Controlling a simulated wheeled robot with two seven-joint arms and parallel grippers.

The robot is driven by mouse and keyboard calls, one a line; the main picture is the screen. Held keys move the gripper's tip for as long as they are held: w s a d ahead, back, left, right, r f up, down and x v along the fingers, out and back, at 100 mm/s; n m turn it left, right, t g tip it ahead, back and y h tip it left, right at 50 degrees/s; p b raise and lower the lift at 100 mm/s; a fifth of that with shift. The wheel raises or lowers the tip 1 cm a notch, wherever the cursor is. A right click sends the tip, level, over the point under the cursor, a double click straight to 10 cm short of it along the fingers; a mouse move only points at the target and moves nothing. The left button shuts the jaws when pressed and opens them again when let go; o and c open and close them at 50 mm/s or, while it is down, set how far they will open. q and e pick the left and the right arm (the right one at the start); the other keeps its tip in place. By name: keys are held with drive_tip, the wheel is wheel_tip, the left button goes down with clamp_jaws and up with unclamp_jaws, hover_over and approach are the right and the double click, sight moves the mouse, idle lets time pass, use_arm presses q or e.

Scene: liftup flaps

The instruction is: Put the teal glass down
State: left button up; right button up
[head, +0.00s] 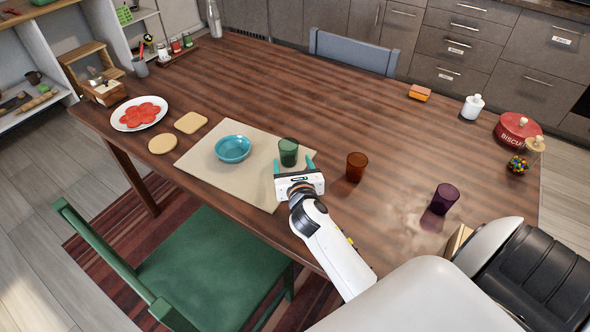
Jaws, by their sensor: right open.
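The teal glass (288,150), which looks dark green and see-through, stands upright at the right side of the beige placemat (205,168). My right gripper (293,164) is open at the near side of the glass. Its two teal fingertips point toward the glass, one to each side of its base. I cannot tell whether a finger touches it. My left gripper is out of view.
A teal bowl (233,148) sits on the placemat, left of the glass. An amber glass (356,166) stands right of my gripper, and a purple glass (445,198) farther right. A green chair (212,265) is at the near edge. The table's (330,105) far middle is clear.

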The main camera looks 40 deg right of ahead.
drive_tip(key=shift+v, duration=1.75)
